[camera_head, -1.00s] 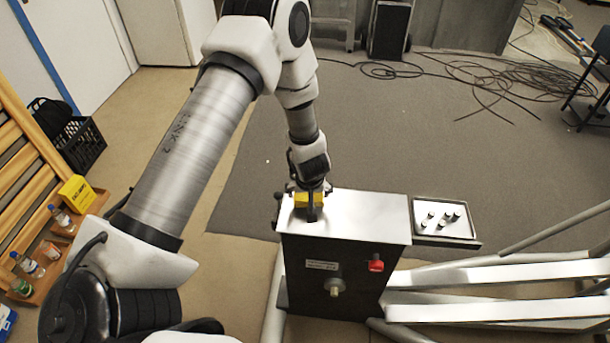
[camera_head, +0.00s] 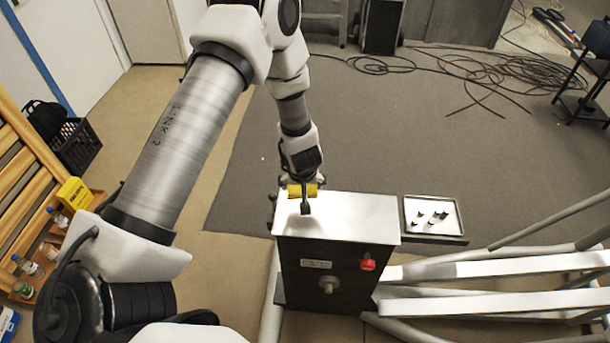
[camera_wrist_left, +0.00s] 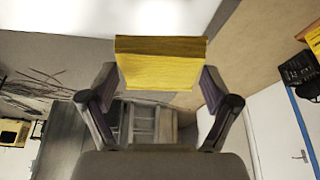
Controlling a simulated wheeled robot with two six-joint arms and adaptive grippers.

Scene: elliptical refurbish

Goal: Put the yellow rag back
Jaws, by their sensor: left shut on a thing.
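The yellow rag (camera_head: 303,190) is a small folded block at the left end of the metal box's top (camera_head: 350,217). My left gripper (camera_head: 302,187) is shut on it. In the left wrist view the rag (camera_wrist_left: 160,62) sits between the two fingers, with the pale metal surface behind it. In the head view I cannot tell for sure whether the rag touches the top or hangs just above it. My right gripper is not in view.
A tray (camera_head: 433,238) with several small dark parts sits right of the box. A red switch (camera_head: 368,265) is on the box front. Pale rails (camera_head: 490,268) run off to the right.

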